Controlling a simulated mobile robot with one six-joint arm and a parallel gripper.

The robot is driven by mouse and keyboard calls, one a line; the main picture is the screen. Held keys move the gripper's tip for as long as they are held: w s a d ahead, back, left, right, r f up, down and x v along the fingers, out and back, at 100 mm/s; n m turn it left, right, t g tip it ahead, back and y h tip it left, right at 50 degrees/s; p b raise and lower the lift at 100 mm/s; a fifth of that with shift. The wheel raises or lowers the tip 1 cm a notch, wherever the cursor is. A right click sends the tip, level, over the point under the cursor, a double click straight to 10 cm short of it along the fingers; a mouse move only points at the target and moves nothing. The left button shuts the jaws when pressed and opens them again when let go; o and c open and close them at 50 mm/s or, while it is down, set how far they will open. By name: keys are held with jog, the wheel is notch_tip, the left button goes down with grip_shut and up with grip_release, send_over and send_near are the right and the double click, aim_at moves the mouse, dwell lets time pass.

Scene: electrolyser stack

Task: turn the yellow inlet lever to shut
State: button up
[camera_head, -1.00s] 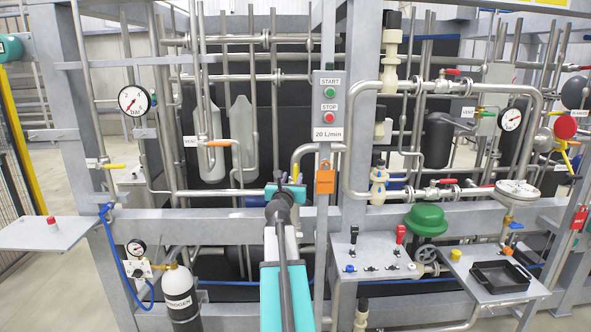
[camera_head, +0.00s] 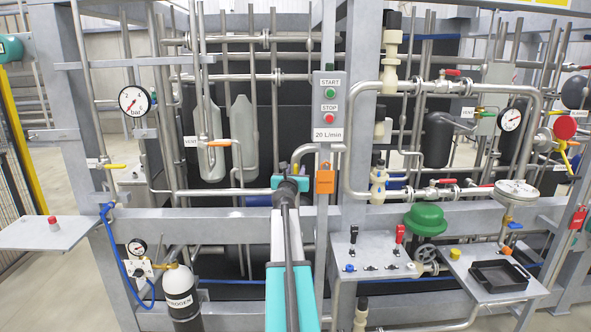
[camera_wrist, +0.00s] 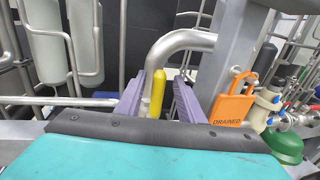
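A yellow lever (camera_wrist: 157,93) stands upright in the wrist view, in front of a bent steel pipe. My gripper (camera_wrist: 159,84) is open, with one purple finger on each side of the lever. Narrow gaps seem to show between lever and fingers; I cannot tell if either touches. The lever's lower end and its valve are hidden behind my gripper's body. In the head view my gripper (camera_head: 290,180) is at the frame, left of the orange padlock, and largely hides the lever.
An orange padlock tag (camera_wrist: 234,103) hangs on the post close to the right finger; it also shows in the head view (camera_head: 325,180). The START/STOP box (camera_head: 329,100) is above it. A shelf with switches (camera_head: 371,262) and a green dome (camera_head: 426,219) are to the right.

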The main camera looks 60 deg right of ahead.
jog(key=shift+x, duration=0.95)
jog(key=shift+c, duration=0.3)
grip_shut()
jog(key=shift+f, duration=0.1)
